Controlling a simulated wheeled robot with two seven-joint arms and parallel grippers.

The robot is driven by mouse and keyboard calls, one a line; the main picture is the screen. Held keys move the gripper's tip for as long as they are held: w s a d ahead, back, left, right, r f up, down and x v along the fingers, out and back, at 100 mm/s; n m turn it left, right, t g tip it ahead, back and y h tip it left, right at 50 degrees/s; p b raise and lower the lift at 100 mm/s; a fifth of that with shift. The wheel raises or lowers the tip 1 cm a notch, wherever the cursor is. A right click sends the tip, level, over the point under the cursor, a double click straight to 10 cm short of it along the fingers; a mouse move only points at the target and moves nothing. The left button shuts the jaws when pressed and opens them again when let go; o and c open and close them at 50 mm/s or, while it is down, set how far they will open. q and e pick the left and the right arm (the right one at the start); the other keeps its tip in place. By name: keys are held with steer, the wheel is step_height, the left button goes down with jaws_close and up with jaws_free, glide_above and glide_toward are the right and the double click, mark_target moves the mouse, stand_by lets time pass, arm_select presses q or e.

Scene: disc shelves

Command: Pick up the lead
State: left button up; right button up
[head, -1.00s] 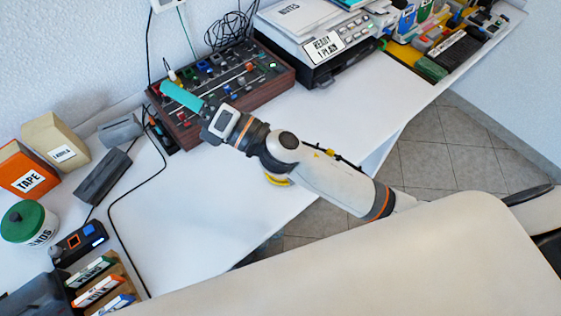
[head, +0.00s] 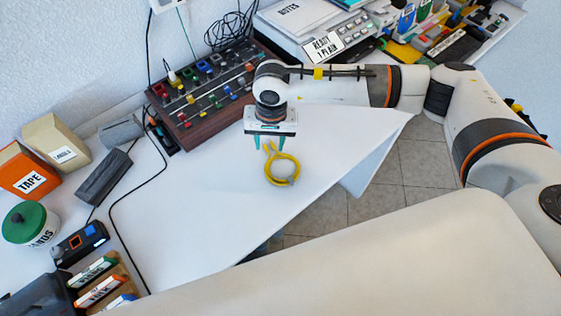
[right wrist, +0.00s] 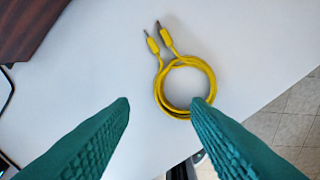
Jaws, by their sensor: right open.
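The lead is a yellow coiled cable (head: 283,170) lying flat on the white desk near its front edge. In the right wrist view the lead (right wrist: 186,62) shows as a ring with two plug ends at its top. My right gripper (head: 272,143) is open and empty, with teal fingers pointing down beside the far side of the lead. In the wrist view its fingertips (right wrist: 160,104) stand apart, and the right fingertip overlaps the lower right of the coil. I cannot tell its height above the desk. My left gripper is not in view.
A mixer with wooden sides (head: 208,95) stands behind my right gripper. A printer (head: 320,40) is at the back right. Boxes, a green-lidded jar (head: 30,222) and a black cable are at the left. The desk (head: 200,215) is clear left of the lead.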

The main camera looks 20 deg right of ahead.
glide_above(269, 164)
step_height(269, 164, down, 4)
steer(key=shift+f+p, duration=0.25)
steer(key=shift+p, duration=0.1)
step_height(269, 164, down, 4)
steer(key=shift+f+p, duration=0.1)
steer(key=shift+p, duration=0.65)
steer(key=shift+f, duration=0.5)
jaws_close()
